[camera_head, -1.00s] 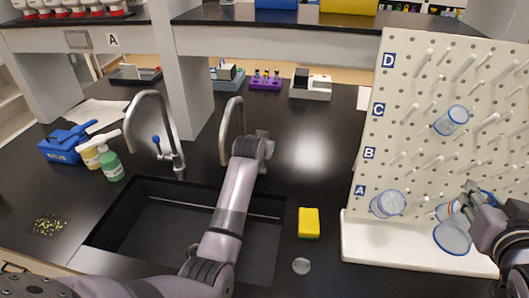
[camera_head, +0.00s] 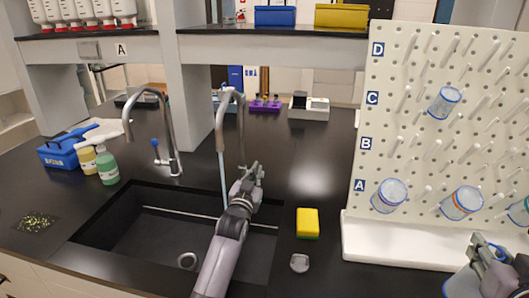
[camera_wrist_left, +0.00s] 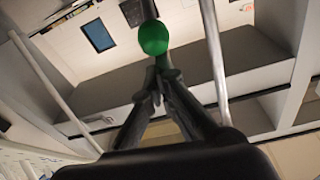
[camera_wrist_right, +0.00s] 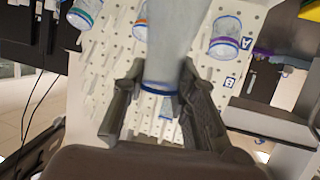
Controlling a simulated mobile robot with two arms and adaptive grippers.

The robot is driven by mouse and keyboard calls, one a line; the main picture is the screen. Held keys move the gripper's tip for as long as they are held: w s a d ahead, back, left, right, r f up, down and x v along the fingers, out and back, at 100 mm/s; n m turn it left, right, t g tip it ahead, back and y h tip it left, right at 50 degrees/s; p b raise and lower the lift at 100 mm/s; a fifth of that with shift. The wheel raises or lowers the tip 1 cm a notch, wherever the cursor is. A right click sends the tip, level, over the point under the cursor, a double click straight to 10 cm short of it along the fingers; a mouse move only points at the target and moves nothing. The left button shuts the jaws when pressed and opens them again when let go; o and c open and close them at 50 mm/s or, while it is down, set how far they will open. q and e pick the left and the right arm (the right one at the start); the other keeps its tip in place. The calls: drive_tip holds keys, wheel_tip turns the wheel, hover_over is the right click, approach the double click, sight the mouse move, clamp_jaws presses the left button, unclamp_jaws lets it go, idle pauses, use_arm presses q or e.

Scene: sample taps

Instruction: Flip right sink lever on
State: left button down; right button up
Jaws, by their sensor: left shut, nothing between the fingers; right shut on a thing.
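The right faucet (camera_head: 240,120) is a grey gooseneck at the back of the black sink (camera_head: 130,230). A pale blue stream of water (camera_head: 223,178) runs from its spout into the sink. My left gripper (camera_head: 256,172) is beside the faucet's base, shut and empty. In the left wrist view the closed left fingertips (camera_wrist_left: 162,70) are just below a green round knob (camera_wrist_left: 153,37); I cannot tell whether they touch. The lever is mostly hidden in the head view. My right gripper (camera_head: 482,250) is shut on a clear glass vessel (camera_head: 459,286), seen large in the right wrist view (camera_wrist_right: 172,40).
A left faucet (camera_head: 165,120) with a blue-knobbed lever stands at the sink's left. A yellow sponge (camera_head: 307,222) lies right of the sink. A white pegboard (camera_head: 400,150) holding several glass vessels stands at right. Soap bottles (camera_head: 107,165) and a blue box (camera_head: 63,153) are at left.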

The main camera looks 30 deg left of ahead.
use_arm(q)
drive_tip(key=shift+s+d+f, duration=0.3)
drive_tip(key=shift+s+f, duration=0.35)
drive_tip(key=shift+f, duration=0.25)
use_arm(e)
drive_tip(key=shift+d+f, duration=0.15)
drive_tip(key=shift+f, duration=0.35)
use_arm(q)
drive_tip(key=shift+f, duration=0.2)
